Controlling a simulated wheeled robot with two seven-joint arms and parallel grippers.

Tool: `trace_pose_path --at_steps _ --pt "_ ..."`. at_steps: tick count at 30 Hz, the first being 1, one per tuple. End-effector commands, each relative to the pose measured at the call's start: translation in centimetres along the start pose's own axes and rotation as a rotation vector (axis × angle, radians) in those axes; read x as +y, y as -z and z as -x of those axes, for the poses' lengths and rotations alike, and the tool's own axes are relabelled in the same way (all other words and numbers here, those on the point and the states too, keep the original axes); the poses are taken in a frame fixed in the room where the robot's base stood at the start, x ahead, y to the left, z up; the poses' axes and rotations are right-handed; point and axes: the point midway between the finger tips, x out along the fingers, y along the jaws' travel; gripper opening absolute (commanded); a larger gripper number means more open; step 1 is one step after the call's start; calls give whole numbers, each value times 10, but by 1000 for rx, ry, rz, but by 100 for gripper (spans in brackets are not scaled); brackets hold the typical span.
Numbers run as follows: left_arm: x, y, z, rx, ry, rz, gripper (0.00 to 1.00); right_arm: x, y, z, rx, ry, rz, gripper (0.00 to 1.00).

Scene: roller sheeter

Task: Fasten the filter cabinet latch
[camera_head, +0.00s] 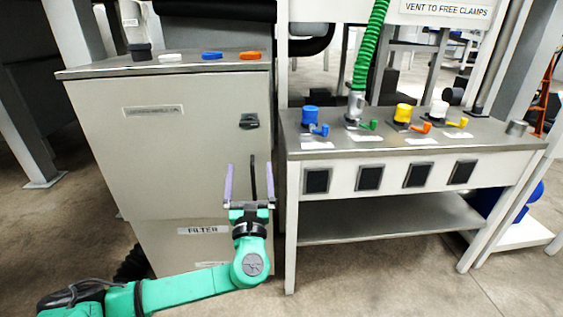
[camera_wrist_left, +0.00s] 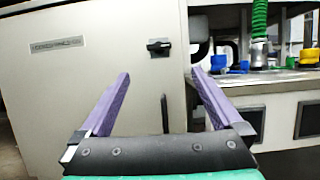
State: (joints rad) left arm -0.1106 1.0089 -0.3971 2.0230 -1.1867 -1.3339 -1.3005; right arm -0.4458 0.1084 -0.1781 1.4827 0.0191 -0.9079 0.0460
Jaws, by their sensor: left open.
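The filter cabinet (camera_head: 190,150) is a light grey box at the left with a "FILTER" label low on its front. Its black latch (camera_head: 249,121) sits near the upper right edge of the front; it also shows in the left wrist view (camera_wrist_left: 158,47). A dark vertical bar handle (camera_head: 253,177) is below the latch, partly behind my gripper. My left gripper (camera_head: 249,180) is open and empty, fingers pointing up, below the latch. In the left wrist view the purple fingers (camera_wrist_left: 162,90) stand apart with nothing between them touching. My right gripper is not in view.
A bench (camera_head: 400,143) with several colored valves stands right of the cabinet, a gap between them. A green hose (camera_head: 370,45) rises from one valve. Colored caps, such as a blue one (camera_head: 212,55), lie on the cabinet top. Open floor (camera_head: 370,285) is in front.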

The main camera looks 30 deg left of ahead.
Motion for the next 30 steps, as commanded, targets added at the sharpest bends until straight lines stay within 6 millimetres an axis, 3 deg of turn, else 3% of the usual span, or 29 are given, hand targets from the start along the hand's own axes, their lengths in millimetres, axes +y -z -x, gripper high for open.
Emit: trace_pose_path --at_steps 5,15,18,28,29,30 --pt "1 -6 -31 -8 -5 -1 100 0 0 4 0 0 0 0" --pt "2 -5 -120 -4 -6 3 100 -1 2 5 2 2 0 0" --pt "1 -4 -136 -3 -4 3 100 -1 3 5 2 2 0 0" --pt "1 -3 -144 0 -1 2 100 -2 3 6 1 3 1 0" --pt "1 -3 -144 0 -1 2 92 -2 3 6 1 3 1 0" --pt "1 -3 -144 0 -1 2 77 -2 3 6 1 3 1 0"
